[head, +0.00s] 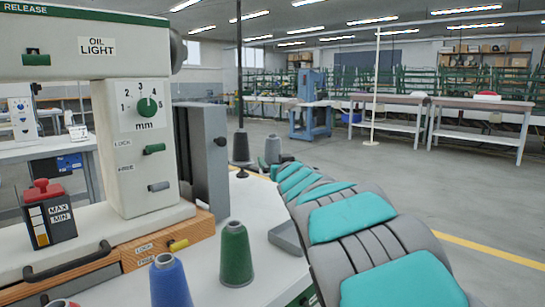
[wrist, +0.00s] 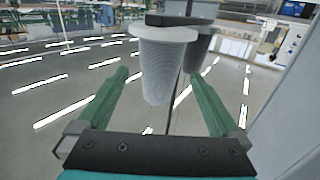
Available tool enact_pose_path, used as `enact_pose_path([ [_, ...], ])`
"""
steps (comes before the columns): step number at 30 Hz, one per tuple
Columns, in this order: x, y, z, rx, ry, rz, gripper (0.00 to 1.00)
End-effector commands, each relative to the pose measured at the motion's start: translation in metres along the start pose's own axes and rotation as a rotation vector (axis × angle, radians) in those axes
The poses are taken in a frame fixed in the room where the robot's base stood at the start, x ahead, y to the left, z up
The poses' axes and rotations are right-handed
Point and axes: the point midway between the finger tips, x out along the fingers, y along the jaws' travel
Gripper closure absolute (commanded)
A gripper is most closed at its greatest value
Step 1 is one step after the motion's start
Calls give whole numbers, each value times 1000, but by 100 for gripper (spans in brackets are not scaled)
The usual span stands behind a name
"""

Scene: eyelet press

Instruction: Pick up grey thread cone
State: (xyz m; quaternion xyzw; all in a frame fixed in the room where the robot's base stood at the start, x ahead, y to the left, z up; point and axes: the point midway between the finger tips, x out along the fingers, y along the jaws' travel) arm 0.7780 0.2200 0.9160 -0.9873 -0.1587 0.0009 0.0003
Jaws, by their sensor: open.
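The grey thread cone (wrist: 166,68) is in the wrist view, which is upside down, so its wide base shows at the top. It is centred between the two green fingers of my gripper (wrist: 156,74), at about their tips. The fingers are open, with a gap on each side of the cone. In the head view the grey cone (head: 272,150) stands upright just beyond the machine table, at the end of my arm. My fingers are mostly hidden there behind the arm.
A darker cone (wrist: 200,45) is close behind the grey one; it also shows in the head view (head: 240,148), by a thin dark pole. A green cone (head: 236,255) and a blue cone (head: 169,281) stand nearer on the table, beside the white press (head: 130,190).

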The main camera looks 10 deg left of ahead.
Motion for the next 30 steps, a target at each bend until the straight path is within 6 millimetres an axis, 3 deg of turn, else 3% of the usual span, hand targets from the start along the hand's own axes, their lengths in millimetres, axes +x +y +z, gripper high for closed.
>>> enact_pose_path([
  [5, 8, 0, 0, -2, 2, 0, 0],
  [18, 52, 0, 5, 0, 1, -1, 0],
  [26, 54, 0, 5, -1, 1, -1, 0],
  [30, 54, 0, 5, -1, 1, -1, 16],
])
